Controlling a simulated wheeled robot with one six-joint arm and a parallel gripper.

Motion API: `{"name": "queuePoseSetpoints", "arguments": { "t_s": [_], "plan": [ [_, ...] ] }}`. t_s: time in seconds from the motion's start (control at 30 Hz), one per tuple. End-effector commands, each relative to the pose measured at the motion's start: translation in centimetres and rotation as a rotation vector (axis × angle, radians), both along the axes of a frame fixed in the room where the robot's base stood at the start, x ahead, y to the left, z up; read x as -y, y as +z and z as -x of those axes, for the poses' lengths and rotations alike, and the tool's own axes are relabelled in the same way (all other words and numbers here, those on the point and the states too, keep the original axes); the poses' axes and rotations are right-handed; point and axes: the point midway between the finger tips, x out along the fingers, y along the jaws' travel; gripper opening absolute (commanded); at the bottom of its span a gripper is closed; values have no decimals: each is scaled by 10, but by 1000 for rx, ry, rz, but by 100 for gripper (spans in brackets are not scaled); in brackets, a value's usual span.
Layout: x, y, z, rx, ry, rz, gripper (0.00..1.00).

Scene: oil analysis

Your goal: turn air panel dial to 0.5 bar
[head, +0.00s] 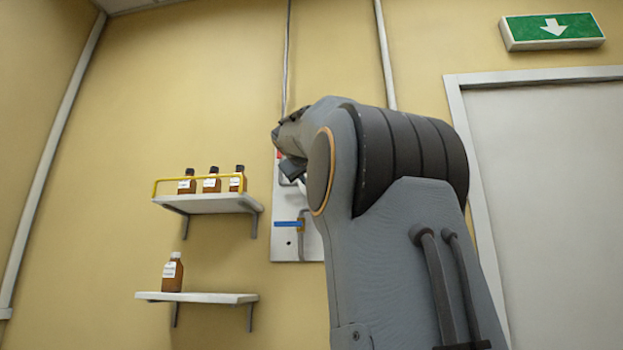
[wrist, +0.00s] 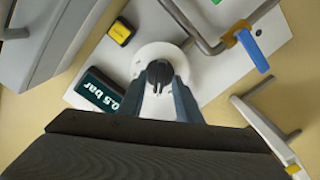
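In the wrist view the air panel dial (wrist: 160,73) is a black knob on a round white base. The panel display (wrist: 101,94) is dark with light digits and reads 0.5 bar, upside down in this view. My gripper (wrist: 161,85) has one finger on each side of the knob, with the tips close against it. I cannot tell whether both fingers press on it. In the head view the white panel (head: 284,246) hangs on the wall, partly behind my arm. The dial and gripper fingertips are hidden there.
A valve with a blue handle (wrist: 252,50) and grey pipe sits beside the dial, and a yellow-and-black button (wrist: 121,31) lies on the other side. Left of the panel are an upper shelf (head: 208,205) with brown bottles and a lower shelf (head: 200,297) with one bottle.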

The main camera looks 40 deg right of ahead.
Motion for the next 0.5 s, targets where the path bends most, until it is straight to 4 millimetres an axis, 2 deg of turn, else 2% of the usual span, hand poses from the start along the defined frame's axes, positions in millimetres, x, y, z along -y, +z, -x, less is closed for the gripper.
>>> {"name": "queuePoseSetpoints", "arguments": {
  "t_s": [0.3,0.5],
  "plan": [
    [-38,-2,32,2,1,1,31],
    [-53,-1,45,1,1,0,31]
  ]
}}
